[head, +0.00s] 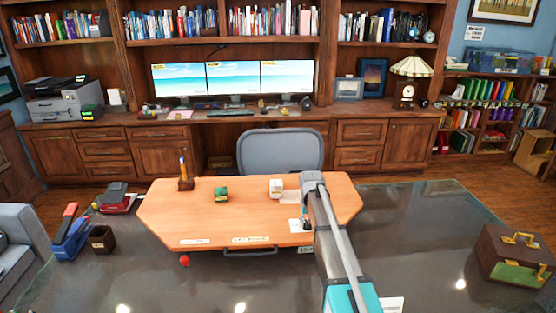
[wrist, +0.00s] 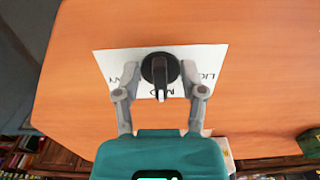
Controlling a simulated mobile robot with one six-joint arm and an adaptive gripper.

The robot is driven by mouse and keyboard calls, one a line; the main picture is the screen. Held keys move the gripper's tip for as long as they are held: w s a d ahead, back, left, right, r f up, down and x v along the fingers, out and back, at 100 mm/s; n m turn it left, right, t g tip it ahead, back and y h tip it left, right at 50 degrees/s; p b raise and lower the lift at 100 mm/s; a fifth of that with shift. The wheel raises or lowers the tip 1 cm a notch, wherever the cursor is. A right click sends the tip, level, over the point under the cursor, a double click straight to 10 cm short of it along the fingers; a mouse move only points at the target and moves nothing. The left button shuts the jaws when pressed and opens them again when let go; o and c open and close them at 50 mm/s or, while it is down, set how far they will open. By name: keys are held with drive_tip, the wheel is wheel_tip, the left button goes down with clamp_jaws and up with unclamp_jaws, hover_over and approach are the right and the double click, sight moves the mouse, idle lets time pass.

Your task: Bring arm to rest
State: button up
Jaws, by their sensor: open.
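My gripper (wrist: 162,94) is open in the wrist view, with one finger on each side of a small black object (wrist: 158,68). The object has a round top and a narrow upright part, and appears to stand on a white lettered card (wrist: 112,62). I cannot tell whether the fingers touch it. The card lies on the orange wooden board (wrist: 270,60). In the head view, my arm reaches over the right part of the board (head: 235,222), and the white card (head: 295,226) shows beside it. My arm largely hides the gripper there.
The board on the dark glass-topped table (head: 400,240) also bears a green item (head: 221,194), a white box (head: 276,188) and a pen stand (head: 186,180). A blue-red stapler-like tool (head: 70,238) is left, a brown case (head: 512,254) right. The table between board and case is mostly clear.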

drive_tip(key=s+a+r+p, duration=0.1)
drive_tip(key=s, duration=2.7)
